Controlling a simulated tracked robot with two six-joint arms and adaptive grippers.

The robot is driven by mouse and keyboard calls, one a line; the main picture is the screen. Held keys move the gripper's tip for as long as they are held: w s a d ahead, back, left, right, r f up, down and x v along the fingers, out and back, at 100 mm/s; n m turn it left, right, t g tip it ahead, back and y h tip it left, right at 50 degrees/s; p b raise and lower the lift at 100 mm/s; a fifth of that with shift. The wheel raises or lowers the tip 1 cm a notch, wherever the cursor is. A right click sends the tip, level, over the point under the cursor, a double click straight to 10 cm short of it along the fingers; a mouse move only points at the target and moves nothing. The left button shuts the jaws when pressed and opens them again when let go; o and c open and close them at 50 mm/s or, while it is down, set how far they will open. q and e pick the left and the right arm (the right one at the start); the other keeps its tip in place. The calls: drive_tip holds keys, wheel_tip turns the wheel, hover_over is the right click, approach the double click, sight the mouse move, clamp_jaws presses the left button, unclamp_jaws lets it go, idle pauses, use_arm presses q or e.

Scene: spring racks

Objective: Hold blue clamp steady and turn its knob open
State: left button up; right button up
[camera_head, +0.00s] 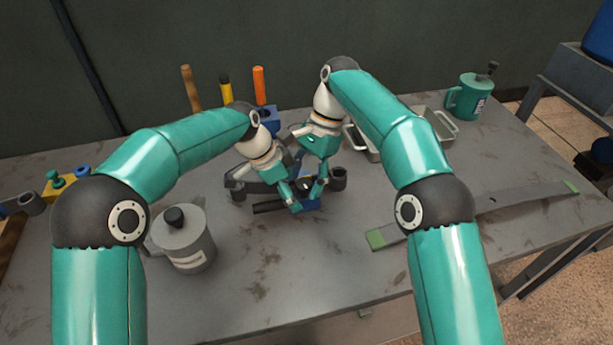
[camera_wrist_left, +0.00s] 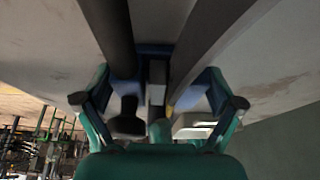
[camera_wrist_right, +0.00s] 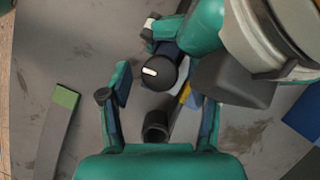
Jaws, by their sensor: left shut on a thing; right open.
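The blue clamp (camera_head: 311,204) lies on the grey workbench in the middle of the head view, largely hidden behind my two grippers. My left gripper (camera_wrist_left: 160,88) is shut on the clamp's body, between its dark bars. The clamp's black round knob (camera_wrist_right: 158,72) with a white pointer mark shows in the right wrist view. My right gripper (camera_wrist_right: 162,106) is open. Its fingers stand apart on both sides of the picture, with the knob just beyond the gap between them. I cannot tell whether either finger touches the knob.
A grey lidded canister (camera_head: 187,247) stands front left and a teal mug (camera_head: 466,100) back right. A metal tray (camera_head: 437,123) sits behind my right arm. Upright tools with coloured handles (camera_head: 259,87) stand behind. A flat bar with green ends (camera_head: 475,207) lies right.

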drive_tip(key=m+t, duration=0.1)
drive_tip(key=m, duration=0.2)
drive_tip(key=shift+s+y, duration=0.15)
drive_tip(key=shift+y, duration=0.15)
drive_tip(key=m+t, duration=0.1)
drive_tip(key=m, duration=0.3)
drive_tip(key=shift+d+r+m+t, duration=0.1)
drive_tip(key=shift+r+m+t, duration=0.1)
drive_tip(key=shift+m+t, duration=0.25)
drive_tip(key=s+v, duration=0.2)
drive_tip(key=v, duration=1)
drive_tip(key=shift+a+r, duration=0.3)
drive_tip(key=shift+r, duration=0.15)
drive_tip(key=shift+f, duration=0.1)
